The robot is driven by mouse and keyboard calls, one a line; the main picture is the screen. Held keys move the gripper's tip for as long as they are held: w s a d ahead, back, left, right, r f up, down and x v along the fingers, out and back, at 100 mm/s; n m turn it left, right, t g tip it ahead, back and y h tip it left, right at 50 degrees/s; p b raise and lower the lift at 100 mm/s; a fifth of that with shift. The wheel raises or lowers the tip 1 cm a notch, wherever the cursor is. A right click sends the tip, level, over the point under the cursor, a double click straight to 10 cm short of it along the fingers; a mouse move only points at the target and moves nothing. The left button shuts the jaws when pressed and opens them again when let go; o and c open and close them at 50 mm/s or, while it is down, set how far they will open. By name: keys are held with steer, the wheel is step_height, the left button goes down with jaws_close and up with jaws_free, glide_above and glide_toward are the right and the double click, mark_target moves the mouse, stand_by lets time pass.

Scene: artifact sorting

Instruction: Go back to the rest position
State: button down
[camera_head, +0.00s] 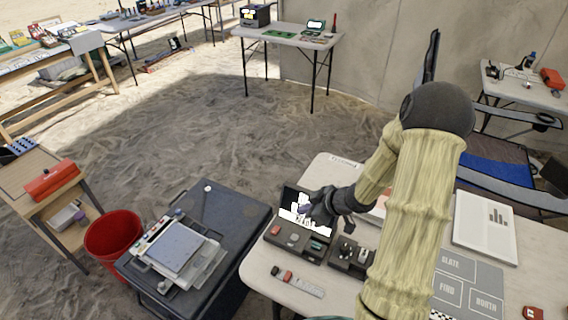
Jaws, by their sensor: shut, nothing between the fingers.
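My gripper (331,205) is at the end of my tan-sleeved arm, low over the white table (262,270) in front of me. It is small and dark here, and its fingers are shut with nothing seen between them. It hovers beside a dark case with a bright white panel (293,212). Dark trays (297,243) holding small items lie just below the gripper. My arm hides part of the table behind it.
A dark bench (232,215) with a framed screen (177,247) stands left of the table. A red bucket (113,235) and a wooden table with a red toolbox (52,180) are further left. A grey mat (468,283) lies at right. Sandy floor is open behind.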

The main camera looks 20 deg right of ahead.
steer(key=shift+r, duration=0.1)
steer(key=s+a+r+m+g+h+p, duration=0.1)
steer(key=s+a+r+m+g+h, duration=0.1)
steer(key=s+r+m, duration=0.3)
steer(key=s+a+r+m+g+h+p, duration=0.1)
steer(key=s+a+r+m+h, duration=0.3)
steer(key=s+r, duration=0.4)
steer(key=s+m+g, duration=0.1)
steer(key=s, duration=0.2)
steer(key=shift+r, duration=0.15)
steer(key=shift+d, duration=0.1)
